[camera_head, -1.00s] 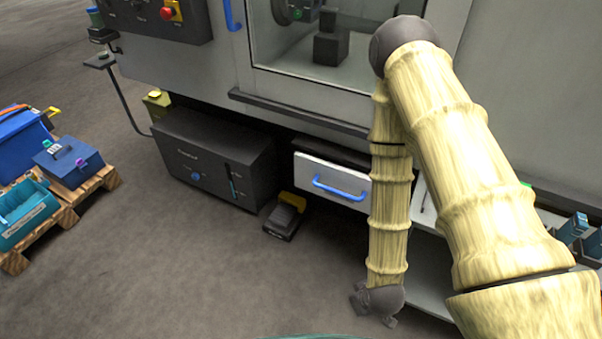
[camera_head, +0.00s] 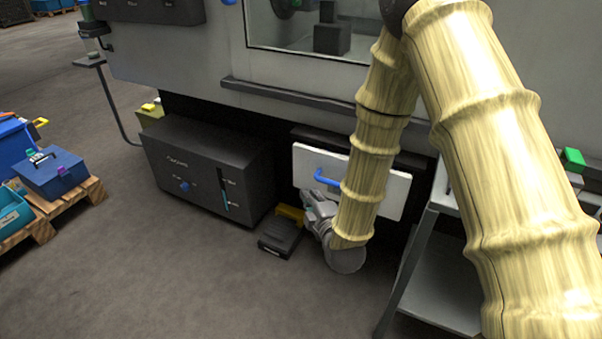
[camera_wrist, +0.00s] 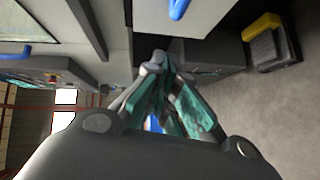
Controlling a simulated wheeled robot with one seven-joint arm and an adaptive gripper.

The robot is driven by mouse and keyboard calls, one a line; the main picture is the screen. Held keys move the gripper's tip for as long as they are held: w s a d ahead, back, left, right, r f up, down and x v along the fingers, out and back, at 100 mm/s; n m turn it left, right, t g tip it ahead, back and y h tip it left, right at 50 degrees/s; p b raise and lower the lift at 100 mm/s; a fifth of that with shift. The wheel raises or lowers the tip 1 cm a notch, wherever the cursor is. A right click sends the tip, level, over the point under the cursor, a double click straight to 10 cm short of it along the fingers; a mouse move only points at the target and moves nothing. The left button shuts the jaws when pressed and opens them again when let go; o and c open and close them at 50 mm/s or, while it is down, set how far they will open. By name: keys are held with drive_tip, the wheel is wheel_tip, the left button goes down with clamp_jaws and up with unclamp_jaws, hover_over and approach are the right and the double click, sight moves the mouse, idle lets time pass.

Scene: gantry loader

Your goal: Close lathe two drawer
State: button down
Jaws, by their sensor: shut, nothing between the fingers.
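The drawer (camera_head: 388,200) is the white front panel with a blue handle (camera_head: 327,179), low on the lathe (camera_head: 190,62). The panel looks tilted and a dark gap shows along its top; how far it stands out is hard to tell. My gripper (camera_head: 308,200) is in front of the panel's lower left, just below the handle; whether it touches the panel cannot be told. My arm hides part of the panel and the handle's right end. In the wrist view my gripper (camera_wrist: 172,62) is shut and empty, with the drawer panel (camera_wrist: 210,14) and its blue handle (camera_wrist: 178,8) at the top.
A dark grey box (camera_head: 205,165) stands left of the drawer. A black and yellow foot pedal (camera_head: 280,236) lies on the floor below my gripper. A grey metal table (camera_head: 440,275) stands at the right. Blue bins on a pallet (camera_head: 65,205) are at the left.

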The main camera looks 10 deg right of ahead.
wheel_tip(320, 180, up, 2)
drive_tip(key=w+a+n+t+b, duration=0.1)
drive_tip(key=w+n+b, duration=0.1)
drive_tip(key=b, duration=0.2)
approach(305, 149)
drive_tip(key=w+a+f, duration=0.1)
drive_tip(key=w+a, duration=0.2)
drive_tip(key=a, duration=0.3)
drive_tip(key=shift+t, duration=0.3)
drive_tip(key=shift+w+d, duration=0.65)
drive_tip(key=shift+w, duration=0.15)
drive_tip(key=shift+w+d, duration=0.65)
drive_tip(key=shift+w, duration=0.15)
drive_tip(key=shift+w+d+r, duration=0.1)
drive_tip(key=shift+w+d, duration=0.25)
drive_tip(key=shift+w, duration=0.2)
drive_tip(key=shift+w+d, duration=0.4)
drive_tip(key=shift+w, duration=0.15)
drive_tip(key=shift+d+r, duration=0.1)
drive_tip(key=shift+w, duration=0.1)
